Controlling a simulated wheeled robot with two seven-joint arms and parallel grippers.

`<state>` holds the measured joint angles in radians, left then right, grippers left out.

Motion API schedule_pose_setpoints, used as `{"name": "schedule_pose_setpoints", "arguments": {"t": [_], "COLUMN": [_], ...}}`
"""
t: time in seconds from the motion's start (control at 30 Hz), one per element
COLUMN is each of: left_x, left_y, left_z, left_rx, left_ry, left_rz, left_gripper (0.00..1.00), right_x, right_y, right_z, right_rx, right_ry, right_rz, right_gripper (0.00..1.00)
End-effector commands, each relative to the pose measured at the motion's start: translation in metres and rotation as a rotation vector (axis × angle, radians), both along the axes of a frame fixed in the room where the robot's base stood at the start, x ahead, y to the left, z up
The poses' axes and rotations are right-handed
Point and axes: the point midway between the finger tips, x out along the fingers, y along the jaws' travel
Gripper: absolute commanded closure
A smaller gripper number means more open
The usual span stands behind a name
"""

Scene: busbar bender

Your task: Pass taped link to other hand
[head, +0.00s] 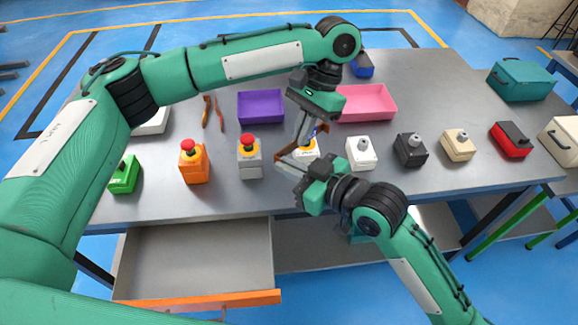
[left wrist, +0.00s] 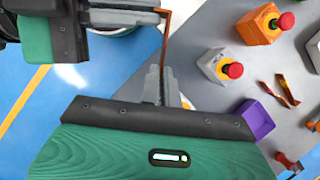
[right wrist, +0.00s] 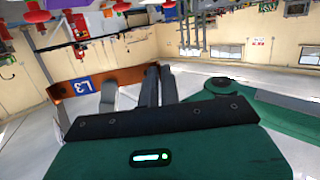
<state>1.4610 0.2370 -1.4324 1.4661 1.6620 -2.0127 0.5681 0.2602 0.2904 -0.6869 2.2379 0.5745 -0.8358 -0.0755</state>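The taped link is a bent copper-brown bar; its blue tape label reading L3 (right wrist: 84,87) faces the right wrist view. In the left wrist view the link (left wrist: 165,42) runs edge-on from my left fingers up to my right fingers. My left gripper (head: 302,136) comes down from above, its fingers closed on one part of the link. My right gripper (head: 284,163) comes from the front right, its fingers close together around the link's other end. The link is held above the table between both grippers. The exact contact at the right fingertips is partly hidden.
Red-button boxes, orange (head: 193,163) and grey (head: 249,158), stand left of the grippers. A white box (head: 361,153) and several others stand right. Purple (head: 261,106) and pink (head: 368,103) trays lie behind. An open drawer (head: 195,260) juts out in front.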

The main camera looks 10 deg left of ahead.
Motion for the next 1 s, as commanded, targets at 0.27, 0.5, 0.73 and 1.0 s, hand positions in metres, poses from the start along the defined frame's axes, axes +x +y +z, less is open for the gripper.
{"name": "schedule_pose_setpoints", "arguments": {"t": [0.27, 0.5, 0.73, 1.0], "left_x": [0.002, 0.002, 0.011, 0.026], "left_y": [-0.001, -0.001, -0.008, -0.021], "left_z": [0.001, 0.003, 0.029, 0.077], "left_rx": [-0.003, -0.003, -0.003, -0.003], "left_ry": [-0.005, -0.005, -0.009, -0.009], "left_rz": [0.002, 0.002, 0.003, 0.004], "left_gripper": [0.71, 0.71, 0.71, 0.71], "right_x": [-0.004, -0.003, -0.003, -0.003], "right_y": [0.003, 0.002, 0.002, 0.002], "right_z": [0.001, 0.001, 0.001, 0.001], "right_rx": [0.003, 0.003, 0.003, 0.003], "right_ry": [0.001, 0.001, 0.001, 0.001], "right_rz": [0.010, 0.008, 0.008, 0.008], "right_gripper": [1.00, 1.00, 1.00, 1.00]}}
